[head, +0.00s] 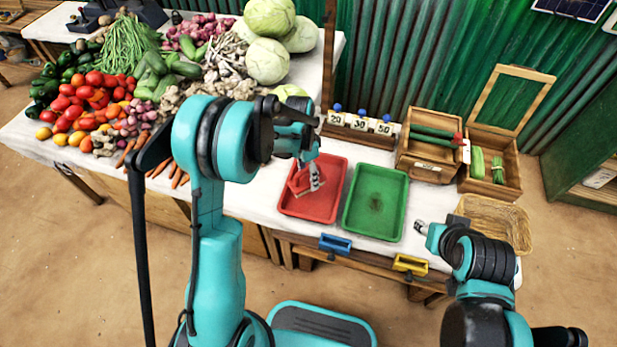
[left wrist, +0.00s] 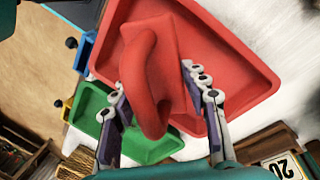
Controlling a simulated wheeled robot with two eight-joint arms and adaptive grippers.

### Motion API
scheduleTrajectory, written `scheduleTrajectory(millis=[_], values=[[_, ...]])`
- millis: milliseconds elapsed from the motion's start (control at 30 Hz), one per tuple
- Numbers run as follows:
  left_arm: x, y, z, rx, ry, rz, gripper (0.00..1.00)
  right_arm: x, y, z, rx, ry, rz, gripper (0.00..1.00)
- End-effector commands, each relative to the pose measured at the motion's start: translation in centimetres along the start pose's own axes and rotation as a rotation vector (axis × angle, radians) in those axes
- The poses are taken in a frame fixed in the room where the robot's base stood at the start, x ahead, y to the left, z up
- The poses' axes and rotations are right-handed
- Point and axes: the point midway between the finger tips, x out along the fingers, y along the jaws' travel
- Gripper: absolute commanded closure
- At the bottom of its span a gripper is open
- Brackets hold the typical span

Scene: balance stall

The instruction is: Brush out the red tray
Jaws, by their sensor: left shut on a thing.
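The red tray (head: 322,212) lies on the white-topped stall table, left of a green tray. My left gripper (head: 312,180) is over the red tray, shut on a red tool with a looped handle. In the left wrist view this red tool (left wrist: 150,75) stands between the fingers of my left gripper (left wrist: 160,105), with the red tray (left wrist: 245,75) behind it. The tool's working side is hidden, and I cannot tell whether it touches the tray floor. My right gripper (head: 424,229) is right of the green tray, too small to read its fingers.
The green tray (head: 355,222) has a dark patch on its floor. Numbered blocks (head: 359,122), wooden boxes (head: 428,150) and a wicker basket (head: 500,222) stand behind and to the right. Vegetables (head: 95,95) cover the left side. Blue (head: 335,244) and yellow (head: 410,264) holders line the front edge.

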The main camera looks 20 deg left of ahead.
Motion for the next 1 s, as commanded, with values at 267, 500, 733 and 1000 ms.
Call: scheduleTrajectory(millis=[267,500,733,1000], values=[[-0.3,0.1,0.0,0.000,0.000,0.000,0.87,-0.2,0.0,-0.1,0.000,0.000,0.000,0.60],[-2.5,0.5,0.0,0.000,0.000,0.000,0.87,-1.3,0.0,-0.9,0.000,0.000,0.000,0.60],[-2.9,0.6,0.0,0.000,0.000,0.000,0.87,-1.4,0.0,-1.0,0.000,0.000,0.000,0.60],[-2.8,0.6,0.0,0.000,0.000,0.000,0.87,-1.4,0.0,-1.0,0.000,0.000,0.000,0.60]])
